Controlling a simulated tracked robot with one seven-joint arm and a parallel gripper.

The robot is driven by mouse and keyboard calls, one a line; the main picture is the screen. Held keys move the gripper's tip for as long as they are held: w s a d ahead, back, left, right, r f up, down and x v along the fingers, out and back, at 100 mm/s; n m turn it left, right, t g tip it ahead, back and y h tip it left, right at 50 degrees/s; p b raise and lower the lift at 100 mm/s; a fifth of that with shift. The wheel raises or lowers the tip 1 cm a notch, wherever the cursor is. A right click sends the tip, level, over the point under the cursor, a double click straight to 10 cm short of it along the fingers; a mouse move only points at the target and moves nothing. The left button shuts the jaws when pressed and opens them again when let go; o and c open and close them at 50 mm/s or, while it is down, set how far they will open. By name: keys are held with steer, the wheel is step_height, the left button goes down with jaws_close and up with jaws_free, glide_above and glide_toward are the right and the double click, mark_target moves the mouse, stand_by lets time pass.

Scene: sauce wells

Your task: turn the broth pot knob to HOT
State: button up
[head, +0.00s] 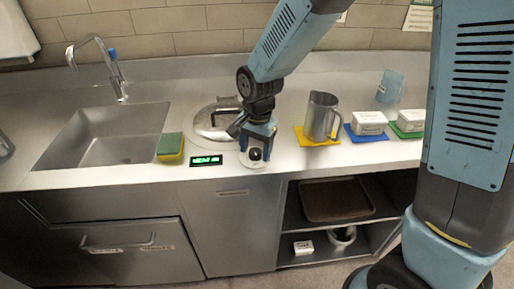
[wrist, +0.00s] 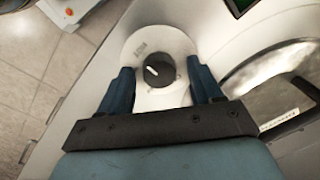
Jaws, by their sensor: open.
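The knob (wrist: 159,70) is a small black dial with a white pointer line, on a round pale plate (wrist: 135,42) in the counter. In the wrist view the pointer aims to the upper left. Small lettering on the plate is too small to read. My gripper (wrist: 160,82) is open, with one blue finger on each side of the knob and a gap to it on both sides. In the head view my gripper (head: 257,150) is over the plate (head: 254,164) at the counter's front edge. The lidded pot well (head: 212,122) is behind it, partly hidden by my arm.
A green-lit display (head: 206,160) and a green and yellow sponge (head: 170,147) lie left of the gripper. A sink (head: 105,135) is further left. A metal pitcher (head: 321,116) on a yellow mat (head: 306,138) and white boxes (head: 369,122) stand to the right.

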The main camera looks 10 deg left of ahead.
mark_target(258, 152)
step_height(258, 152, up, 14)
steer(key=shift+s+d+f, duration=0.15)
steer(key=shift+d, duration=0.2)
stand_by(0.5)
steer(key=s+d+r+n+t, duration=0.1)
steer(key=s+d+r, duration=0.2)
steer(key=d, duration=0.7)
steer(key=s+d+r+n+t, duration=0.1)
steer(key=s+d+r+t, duration=0.1)
steer(key=d, duration=0.8)
steer(key=s+d+r+n+t, duration=0.2)
steer(key=s+d+r, duration=0.3)
steer(key=d, duration=0.5)
steer(key=shift+s+d+h, duration=0.15)
steer(key=shift+s+h, duration=0.15)
steer(key=shift+s, duration=0.2)
